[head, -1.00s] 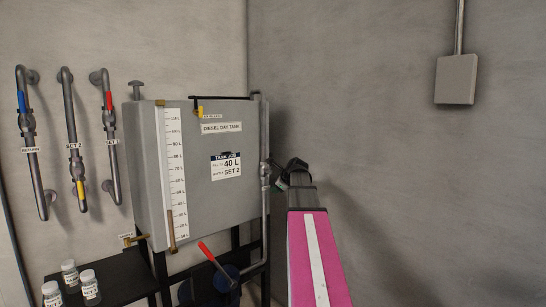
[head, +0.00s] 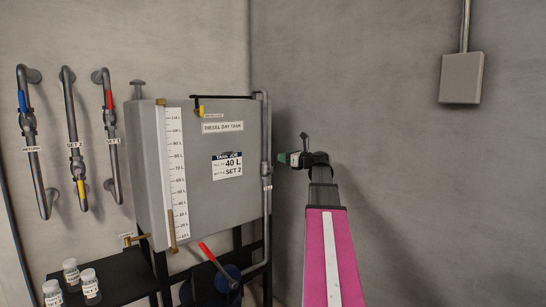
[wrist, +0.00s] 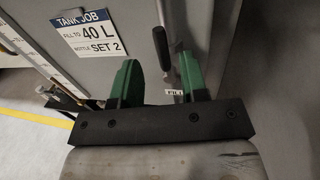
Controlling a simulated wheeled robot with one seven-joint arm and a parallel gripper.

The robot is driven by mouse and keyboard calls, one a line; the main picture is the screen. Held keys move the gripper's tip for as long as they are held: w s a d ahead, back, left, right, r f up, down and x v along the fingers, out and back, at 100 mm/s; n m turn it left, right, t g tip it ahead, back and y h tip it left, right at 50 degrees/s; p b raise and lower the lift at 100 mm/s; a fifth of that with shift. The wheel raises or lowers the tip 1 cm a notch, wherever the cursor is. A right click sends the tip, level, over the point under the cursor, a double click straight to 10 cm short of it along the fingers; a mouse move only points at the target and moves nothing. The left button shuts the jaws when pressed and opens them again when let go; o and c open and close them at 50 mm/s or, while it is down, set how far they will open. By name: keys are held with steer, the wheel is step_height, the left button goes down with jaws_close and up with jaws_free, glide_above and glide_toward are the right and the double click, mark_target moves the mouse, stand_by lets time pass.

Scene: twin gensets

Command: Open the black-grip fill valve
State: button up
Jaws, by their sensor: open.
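A grey vertical pipe (head: 266,130) runs down the right edge of the diesel day tank (head: 190,215). A valve body (head: 266,168) sits on it at mid-height with a small white label; its black grip is not clear in the head view. My gripper (head: 285,158) is open and empty, right of the valve. Its green fingers also show in the wrist view (wrist: 158,78). I see no clear contact.
A red-handled lever (head: 213,259) is below the tank. A sight gauge (head: 175,165) and a job card (head: 227,166) are on its front. Several labelled bottles (head: 71,275) stand on a black bench at lower left.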

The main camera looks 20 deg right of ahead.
mark_target(273, 164)
steer(key=x, duration=0.7)
steer(key=shift+c, duration=0.3)
